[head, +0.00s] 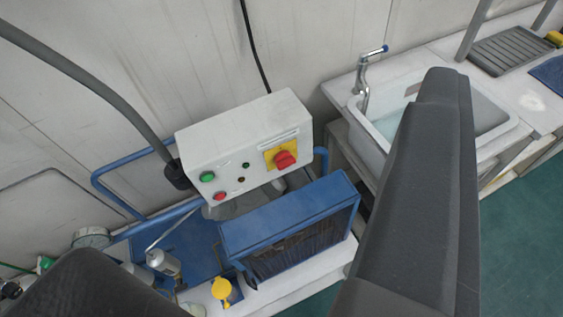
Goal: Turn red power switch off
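The red power switch (284,159) is a red rotary knob on a yellow square plate (271,150). It sits at the right side of the front of a white control box (243,118). Which position the knob is turned to is hard to tell. My gripper (265,168) is open, with one dark finger at the lower left and the other large on the right. The knob shows in the gap between them, nearer the right finger. Nothing is held, and neither finger appears to touch the box.
The box also carries a green button (207,176), a red button (219,196) and small indicators. A blue-framed machine (290,212) stands below. A thick grey hose (95,85) meets the box's left side. A white sink (384,143) with a tap (364,75) stands at right.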

